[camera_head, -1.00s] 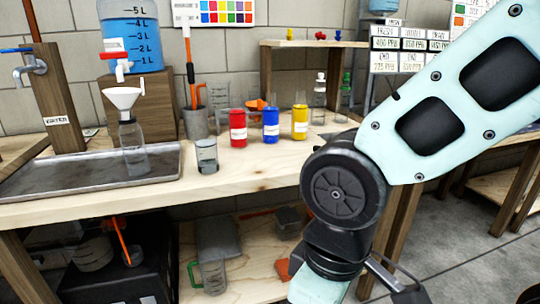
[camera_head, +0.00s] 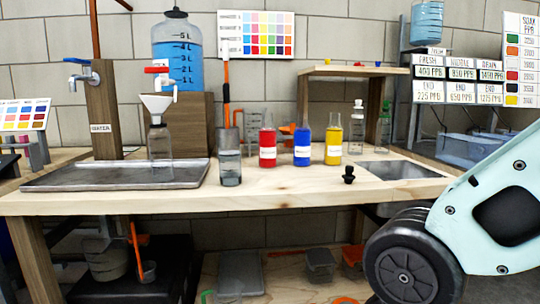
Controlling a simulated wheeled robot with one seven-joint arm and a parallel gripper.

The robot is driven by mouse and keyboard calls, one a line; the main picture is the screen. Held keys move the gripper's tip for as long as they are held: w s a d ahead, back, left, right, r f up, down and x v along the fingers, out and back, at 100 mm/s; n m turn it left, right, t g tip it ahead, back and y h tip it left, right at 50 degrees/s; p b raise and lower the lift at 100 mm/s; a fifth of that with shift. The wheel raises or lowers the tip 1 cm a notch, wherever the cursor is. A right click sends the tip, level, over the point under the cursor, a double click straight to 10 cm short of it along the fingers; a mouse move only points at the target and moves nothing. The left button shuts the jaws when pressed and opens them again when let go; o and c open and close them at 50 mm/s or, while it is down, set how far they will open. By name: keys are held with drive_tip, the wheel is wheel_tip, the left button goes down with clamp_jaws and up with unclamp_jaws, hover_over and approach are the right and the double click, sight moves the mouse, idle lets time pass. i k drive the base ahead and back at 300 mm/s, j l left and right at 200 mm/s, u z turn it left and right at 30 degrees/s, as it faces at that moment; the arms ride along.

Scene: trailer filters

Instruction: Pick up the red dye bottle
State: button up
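The red dye bottle (camera_head: 267,142) stands upright on the wooden workbench (camera_head: 290,190). It has a white label and a clear neck. A blue dye bottle (camera_head: 302,147) stands just to its right, and a yellow one (camera_head: 333,140) stands further right. My gripper is out of the picture. Only my arm shows at the lower right, well apart from the bottles.
A clear beaker (camera_head: 230,165) stands left of the red bottle, near the bench front. A small black stopper (camera_head: 348,174) and a sink (camera_head: 400,170) are at right. Bare wood lies in front of the bottles.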

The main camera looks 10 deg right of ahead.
sight(268, 133)
drive_tip(key=i+l+u, duration=0.1)
drive_tip(key=l, duration=0.25)
drive_tip(key=i+l+u, duration=0.1)
drive_tip(key=l, duration=0.2)
drive_tip(key=i+l+u, duration=0.1)
drive_tip(key=l, duration=0.3)
drive_tip(key=i+l+u, duration=0.1)
drive_tip(key=l, duration=0.25)
drive_tip(key=i+l+u, duration=0.1)
drive_tip(key=l, duration=0.25)
drive_tip(key=i, duration=0.1)
